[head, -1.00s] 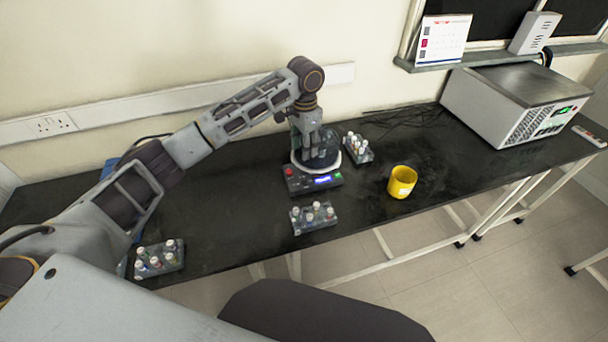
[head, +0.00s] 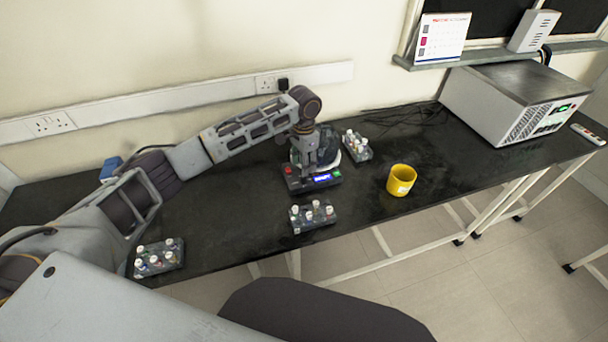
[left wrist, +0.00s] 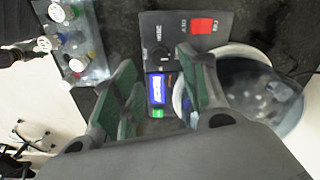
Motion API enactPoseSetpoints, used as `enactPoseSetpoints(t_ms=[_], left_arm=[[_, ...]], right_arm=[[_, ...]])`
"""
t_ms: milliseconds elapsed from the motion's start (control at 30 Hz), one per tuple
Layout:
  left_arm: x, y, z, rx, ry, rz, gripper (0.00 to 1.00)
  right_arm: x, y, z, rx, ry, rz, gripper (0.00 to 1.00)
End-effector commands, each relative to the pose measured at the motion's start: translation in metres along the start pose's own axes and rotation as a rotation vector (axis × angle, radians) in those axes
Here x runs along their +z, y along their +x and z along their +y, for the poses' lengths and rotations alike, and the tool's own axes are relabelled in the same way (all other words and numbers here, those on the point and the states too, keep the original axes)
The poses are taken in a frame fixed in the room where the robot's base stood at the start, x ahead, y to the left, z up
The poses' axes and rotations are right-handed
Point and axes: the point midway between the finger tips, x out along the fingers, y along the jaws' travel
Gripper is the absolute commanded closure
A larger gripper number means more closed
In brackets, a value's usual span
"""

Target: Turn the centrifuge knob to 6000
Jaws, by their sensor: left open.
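The small centrifuge (head: 300,181) stands on the black bench, with a red switch, a lit blue display and a green button on its front panel. Its round lidded bowl is partly hidden behind my left gripper (head: 312,168), which points down over the panel. In the left wrist view, the open fingers of the left gripper (left wrist: 158,72) frame the centrifuge panel (left wrist: 178,42). A dark round knob (left wrist: 160,53) shows between the fingers, beside the display (left wrist: 157,88). Contact with the knob cannot be told. My right gripper is not in view.
Tube racks stand in front of the centrifuge (head: 313,219), behind it to the right (head: 356,147) and at the left front (head: 158,260). A yellow mug (head: 401,180) stands to the right. A large grey device (head: 515,100) sits at the bench's right end.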

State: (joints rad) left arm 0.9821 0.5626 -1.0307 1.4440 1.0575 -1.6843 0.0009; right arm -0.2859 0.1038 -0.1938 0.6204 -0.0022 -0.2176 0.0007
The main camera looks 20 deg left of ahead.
Motion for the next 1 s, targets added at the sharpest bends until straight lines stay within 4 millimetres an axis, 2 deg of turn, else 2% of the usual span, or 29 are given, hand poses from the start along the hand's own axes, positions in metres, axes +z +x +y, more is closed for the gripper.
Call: enactPoseSetpoints(t_ms=[200,433,867,900,1000], left_arm=[[0.001,0.03,0.0,0.001,0.0,-0.002,0.57],[0.0,0.051,0.0,0.0,0.0,0.0,0.57],[0.0,0.059,0.0,0.0,0.0,0.0,0.57],[0.0,0.059,0.0,0.0,0.0,0.0,0.58],[0.0,0.059,0.0,0.0,0.0,0.0,0.71]], right_arm=[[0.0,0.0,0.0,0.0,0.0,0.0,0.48],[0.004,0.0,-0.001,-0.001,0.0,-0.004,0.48],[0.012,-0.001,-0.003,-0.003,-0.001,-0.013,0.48],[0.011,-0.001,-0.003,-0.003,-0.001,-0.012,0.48],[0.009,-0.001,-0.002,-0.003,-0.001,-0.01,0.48]])
